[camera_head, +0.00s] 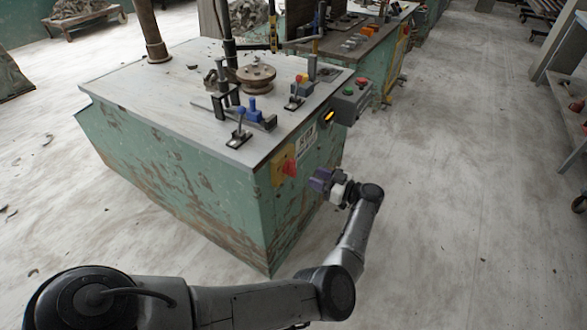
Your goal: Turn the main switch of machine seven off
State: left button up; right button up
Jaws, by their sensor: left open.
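A green machine cabinet (190,185) with a grey metal top stands in front of me. A red rotary switch knob (289,167) sits on a yellow plate (276,170) at the upper part of its side, near the corner. A small white label (306,138) is to the upper right of the switch; its text is too small to read. My left gripper (316,182) is open and empty, a short way right of the red knob, its purple fingers pointing toward it. They look apart from the knob. The knob's exact setting cannot be told. My right gripper is out of view.
Clamps and a round rusty flange (256,77) are on top. A second machine stands behind.

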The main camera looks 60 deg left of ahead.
aim_at(296, 169)
pick_arm(q)
jog(key=b+x, duration=0.2)
jog(key=x, duration=0.6)
jog(key=shift+s+a, duration=0.1)
jog(key=shift+a, duration=0.15)
jog(key=shift+s+a, duration=0.15)
jog(key=shift+a, duration=0.1)
jog(key=shift+c, duration=0.3)
grip_shut()
